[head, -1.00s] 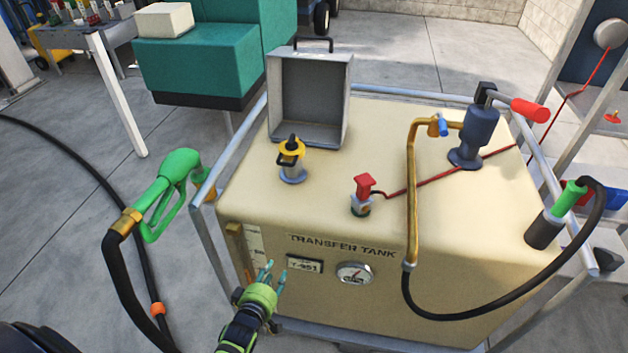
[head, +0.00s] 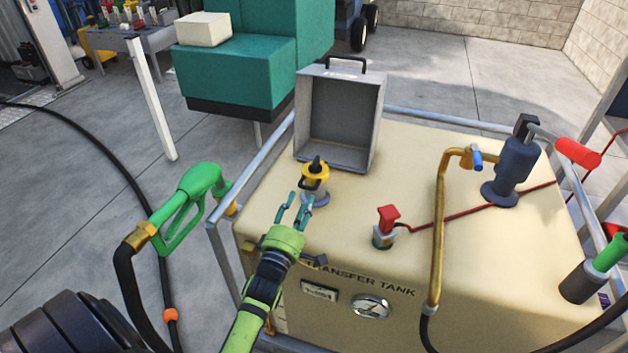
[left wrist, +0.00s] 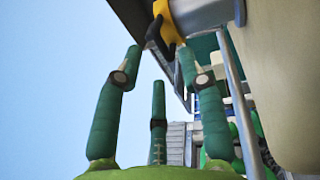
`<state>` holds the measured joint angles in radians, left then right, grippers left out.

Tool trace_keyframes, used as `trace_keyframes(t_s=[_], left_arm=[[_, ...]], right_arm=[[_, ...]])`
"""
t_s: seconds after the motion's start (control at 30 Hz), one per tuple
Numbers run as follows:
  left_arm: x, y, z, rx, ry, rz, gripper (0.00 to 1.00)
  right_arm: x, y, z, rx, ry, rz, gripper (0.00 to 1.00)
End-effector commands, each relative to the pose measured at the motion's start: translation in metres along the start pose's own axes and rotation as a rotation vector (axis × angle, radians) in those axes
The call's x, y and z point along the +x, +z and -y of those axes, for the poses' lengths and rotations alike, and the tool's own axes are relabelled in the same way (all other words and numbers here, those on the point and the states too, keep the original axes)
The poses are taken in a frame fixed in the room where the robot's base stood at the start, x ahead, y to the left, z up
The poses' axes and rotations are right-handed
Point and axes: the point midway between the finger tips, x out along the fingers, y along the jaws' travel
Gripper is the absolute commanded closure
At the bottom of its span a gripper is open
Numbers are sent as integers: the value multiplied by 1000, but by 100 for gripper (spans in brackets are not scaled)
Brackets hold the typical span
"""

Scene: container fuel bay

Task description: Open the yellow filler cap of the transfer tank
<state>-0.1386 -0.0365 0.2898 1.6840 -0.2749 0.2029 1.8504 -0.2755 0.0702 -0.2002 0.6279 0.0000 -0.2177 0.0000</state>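The transfer tank (head: 400,160) is a cream box inside a grey tube frame. Its yellow filler cap (head: 316,172) sits on a grey neck on the tank top, with a black part on it. The cap also shows at the top of the left wrist view (left wrist: 164,20), beyond the fingers. My left gripper (head: 294,208) is green with teal fingers. It is open, just in front of the cap at the tank's near edge. The fingers are spread and nothing is between them. Contact with the cap cannot be made out. My right gripper is not in view.
An open grey metal box (head: 340,120) stands behind the cap. A red-topped fitting (head: 387,226) with a red line is to its right, then a brass pipe (head: 439,230) and a dark pump (head: 512,170). A green nozzle (head: 187,205) hangs at the left of the frame.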

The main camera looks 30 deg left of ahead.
Motion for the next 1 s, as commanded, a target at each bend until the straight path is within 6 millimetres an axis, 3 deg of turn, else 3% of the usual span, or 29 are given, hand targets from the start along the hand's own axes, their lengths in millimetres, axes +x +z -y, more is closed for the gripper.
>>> trace_keyframes(t_s=[0.37,0.77,0.9,1.0], left_arm=[[54,0,0,1,-1,-1,60],[65,0,1,2,-2,0,60],[65,0,1,2,-2,0,100],[65,0,1,2,-3,0,100]], right_arm=[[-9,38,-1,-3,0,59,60],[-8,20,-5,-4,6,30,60],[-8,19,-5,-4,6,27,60],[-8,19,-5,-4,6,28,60]])
